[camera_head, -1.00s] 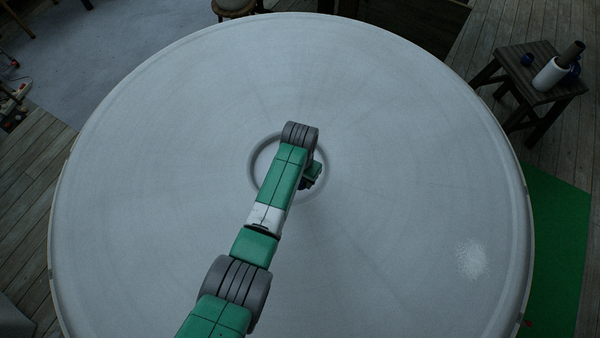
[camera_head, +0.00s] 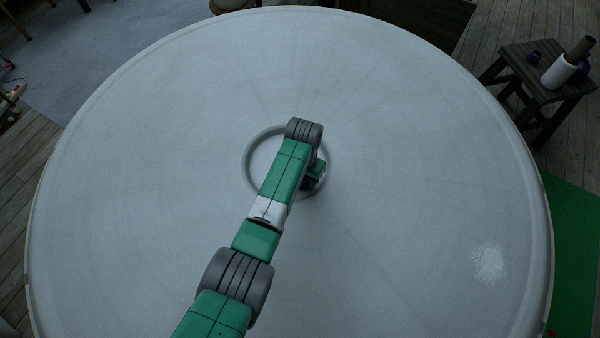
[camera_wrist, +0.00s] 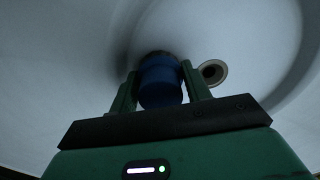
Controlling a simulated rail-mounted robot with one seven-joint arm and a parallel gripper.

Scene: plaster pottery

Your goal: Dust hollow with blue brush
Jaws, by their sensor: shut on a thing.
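A large, round, pale plaster form (camera_head: 150,180) fills most of the head view. A ring-shaped ridge (camera_head: 249,160) marks its middle, partly hidden by my arm. My gripper (camera_wrist: 161,82) is shut on the blue brush (camera_wrist: 160,88); its blue body shows between the two green fingers in the wrist view. The brush's far end is dark and close to the pale surface; I cannot tell whether it touches. In the head view my gripper is mostly hidden beneath the arm, over the ring's right side. A small round hole with a beige rim (camera_wrist: 213,72) lies just right of the brush.
A dark wooden stool (camera_head: 545,75) at the upper right bears a white roll (camera_head: 559,71) and small blue items. A green mat (camera_head: 575,260) lies on the floor at the right. The plaster surface around my arm is clear, with a bright speckled patch (camera_head: 490,263) at lower right.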

